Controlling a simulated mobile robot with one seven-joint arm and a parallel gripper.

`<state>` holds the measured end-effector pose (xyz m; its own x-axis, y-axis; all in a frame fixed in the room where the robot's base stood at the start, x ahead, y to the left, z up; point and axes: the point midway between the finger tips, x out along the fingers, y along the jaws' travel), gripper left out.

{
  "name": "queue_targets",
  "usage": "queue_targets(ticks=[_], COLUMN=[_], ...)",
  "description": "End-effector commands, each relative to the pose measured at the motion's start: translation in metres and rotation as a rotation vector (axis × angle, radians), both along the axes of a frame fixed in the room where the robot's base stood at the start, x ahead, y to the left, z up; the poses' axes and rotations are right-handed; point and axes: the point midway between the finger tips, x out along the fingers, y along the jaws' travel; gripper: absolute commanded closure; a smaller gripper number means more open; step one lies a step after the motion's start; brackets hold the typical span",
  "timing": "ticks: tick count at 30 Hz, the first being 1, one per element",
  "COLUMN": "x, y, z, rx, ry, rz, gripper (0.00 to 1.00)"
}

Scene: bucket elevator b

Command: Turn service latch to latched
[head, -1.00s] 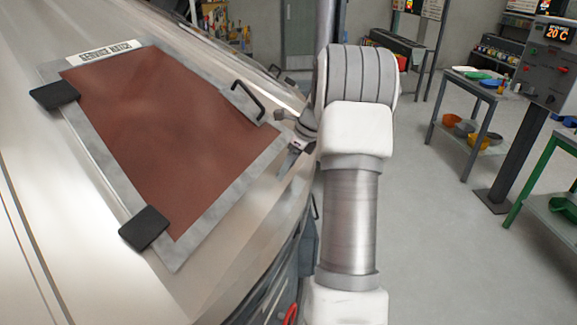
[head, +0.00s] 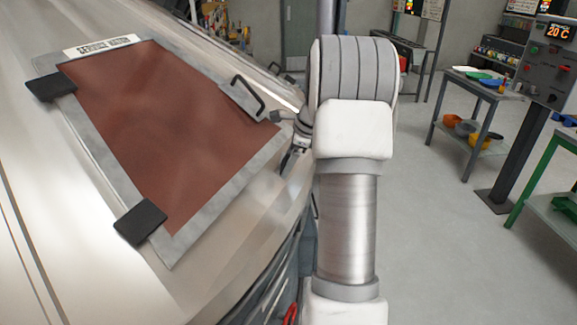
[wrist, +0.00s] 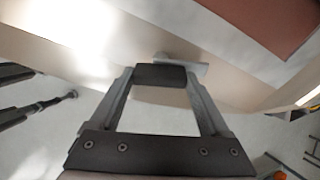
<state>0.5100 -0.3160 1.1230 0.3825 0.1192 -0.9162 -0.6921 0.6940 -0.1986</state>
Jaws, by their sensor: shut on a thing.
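The service hatch (head: 165,130) is a red-brown panel with a grey frame, lying closed on the sloping metal housing, with a black handle (head: 248,97) at its upper right. My gripper (head: 292,153) is beside the hatch's right edge, mostly hidden behind my arm in the head view. In the wrist view my gripper (wrist: 160,82) is shut on a dark block, which seems to be the service latch's grip (wrist: 160,74). A light grey plate (wrist: 196,68) shows just behind the grip. The latch's pivot and exact angle are hidden.
Two black hinges (head: 140,221) sit on the hatch's left side. A workbench with trays (head: 482,82) and a control post (head: 518,130) stand at the right. The grey floor (head: 430,240) between my arm and them is clear.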

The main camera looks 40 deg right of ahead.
Motion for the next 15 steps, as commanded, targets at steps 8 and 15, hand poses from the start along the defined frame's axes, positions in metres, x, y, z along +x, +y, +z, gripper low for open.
queue_targets(ticks=[8, 15], x=[-0.0007, -0.001], y=[0.0001, -0.0003], z=[-0.0043, -0.0054], rx=[-0.137, -0.255], ry=[-0.076, -0.139], rz=[0.213, 0.397], gripper=[0.76, 0.76])
